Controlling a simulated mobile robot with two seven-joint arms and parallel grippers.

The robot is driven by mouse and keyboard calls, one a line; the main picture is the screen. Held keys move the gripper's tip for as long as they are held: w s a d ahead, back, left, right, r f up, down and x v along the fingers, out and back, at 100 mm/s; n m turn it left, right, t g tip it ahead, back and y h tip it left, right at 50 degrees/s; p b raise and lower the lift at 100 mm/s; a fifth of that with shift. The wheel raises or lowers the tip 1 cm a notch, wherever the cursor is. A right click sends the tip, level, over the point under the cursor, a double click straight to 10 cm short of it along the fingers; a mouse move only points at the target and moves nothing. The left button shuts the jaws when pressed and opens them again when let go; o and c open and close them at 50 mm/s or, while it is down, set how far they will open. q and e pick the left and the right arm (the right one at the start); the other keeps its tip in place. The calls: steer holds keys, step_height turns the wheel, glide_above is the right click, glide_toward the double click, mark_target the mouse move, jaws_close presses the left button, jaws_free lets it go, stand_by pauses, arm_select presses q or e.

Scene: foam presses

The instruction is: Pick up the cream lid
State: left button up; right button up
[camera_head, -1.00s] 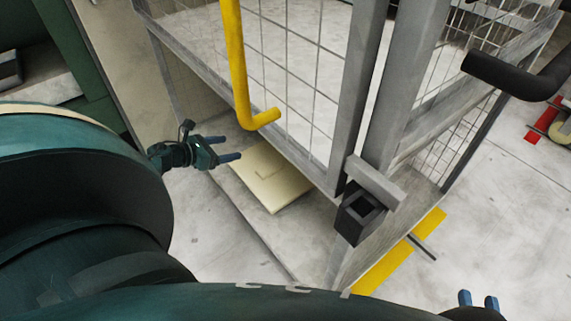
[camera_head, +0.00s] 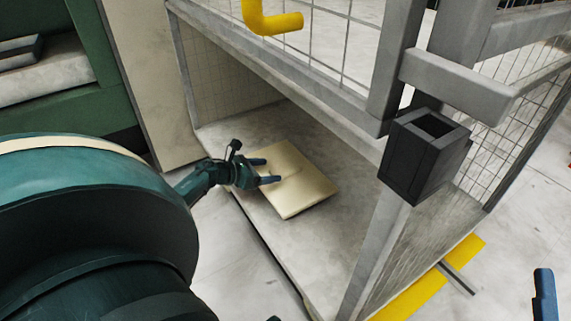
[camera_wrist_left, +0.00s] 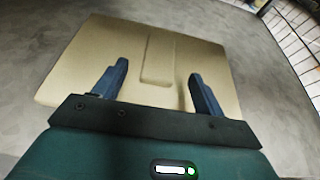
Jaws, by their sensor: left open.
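The cream lid (camera_head: 300,193) is a flat square panel lying on the grey floor of the cage. In the left wrist view the lid (camera_wrist_left: 150,50) lies flat ahead, with a shallow recessed strip in its middle. My left gripper (camera_head: 268,171) is open, with its two blue fingers over the lid's near left part. A blue finger of my right gripper (camera_head: 544,295) shows at the lower right edge; the rest is cut off.
A wire-mesh cage with a grey post (camera_head: 401,60) and a black square socket (camera_head: 425,155) stands right of the lid. A yellow handle (camera_head: 270,20) hangs above. A yellow floor strip (camera_head: 430,290) lies at the lower right. The cage floor around the lid is bare.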

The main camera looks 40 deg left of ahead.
mark_target(284, 169)
arm_select(q)
steer(key=shift+w+d+f, duration=0.15)
steer(key=shift+w+f, duration=0.1)
steer(key=shift+w, duration=0.3)
steer(key=b+x, duration=0.3)
steer(key=x, duration=0.1)
steer(key=shift+w+f, duration=0.2)
steer(key=shift+w+d, duration=0.15)
steer(key=shift+w, duration=0.1)
arm_select(e)
steer(key=r+n+y, duration=0.2)
steer(key=n+y, duration=0.1)
steer(key=r+n+y, duration=0.2)
steer(key=shift+s+d, duration=0.15)
steer(key=shift+s, duration=0.25)
arm_select(q)
steer(key=c, duration=1.3)
steer(key=shift+r, duration=0.15)
arm_select(e)
steer(key=shift+r, duration=0.1)
